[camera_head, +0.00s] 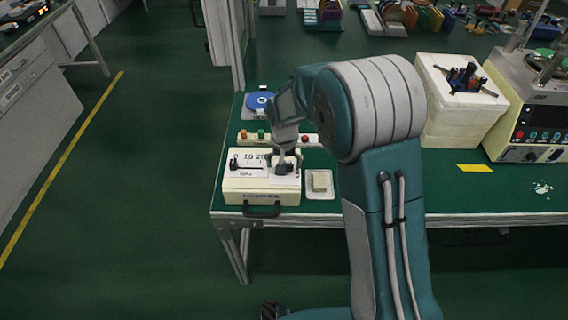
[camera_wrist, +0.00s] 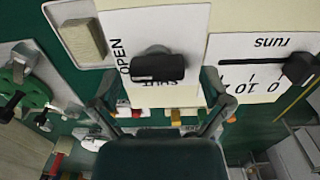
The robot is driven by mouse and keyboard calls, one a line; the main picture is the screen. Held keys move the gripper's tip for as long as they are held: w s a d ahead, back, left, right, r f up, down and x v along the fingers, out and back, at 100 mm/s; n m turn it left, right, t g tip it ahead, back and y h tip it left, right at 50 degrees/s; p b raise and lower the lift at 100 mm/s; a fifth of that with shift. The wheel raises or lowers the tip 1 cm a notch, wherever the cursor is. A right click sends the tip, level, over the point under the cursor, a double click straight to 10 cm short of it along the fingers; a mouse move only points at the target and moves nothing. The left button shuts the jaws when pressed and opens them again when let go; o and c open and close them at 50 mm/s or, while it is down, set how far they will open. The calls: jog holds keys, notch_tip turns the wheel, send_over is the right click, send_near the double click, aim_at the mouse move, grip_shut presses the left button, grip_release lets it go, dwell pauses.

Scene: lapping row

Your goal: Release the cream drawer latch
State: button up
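The cream drawer unit (camera_head: 240,186) sits near the front left corner of the green bench, with a black pull handle (camera_head: 262,211) on its front. On its top is the black latch knob (camera_wrist: 158,66), on a white plate marked OPEN and SHUT. In the wrist view the knob's bar lies crosswise and partly covers the word SHUT. My gripper (camera_wrist: 159,82) is open, one finger to each side of the knob, with gaps visible. In the head view my gripper (camera_head: 286,157) is over the right part of the unit's top and partly hides the latch.
A black slider knob (camera_wrist: 300,68) on a "runs" scale is beside the latch plate. A small tray (camera_head: 320,193) with a cream block stands right of the unit. Behind are a strip of coloured buttons (camera_head: 261,135) and a blue disc (camera_head: 260,100).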

notch_tip(320, 180, up, 12)
dwell(0.7)
jog(key=s+d+r+t, duration=0.3)
jog(key=s+d+r, duration=0.6)
jog(key=s+r, duration=0.2)
jog(key=s+d+t, duration=0.1)
jog(key=s+d, duration=0.1)
jog(key=s, duration=0.5)
jog(key=s+d+t, duration=0.1)
jog(key=s+d, duration=0.2)
jog(key=s, duration=0.4)
jog(key=shift+s+d+r+n+t, duration=0.2)
jog(key=shift+s+d+n+t, duration=0.1)
jog(key=shift+s+d, duration=0.05)
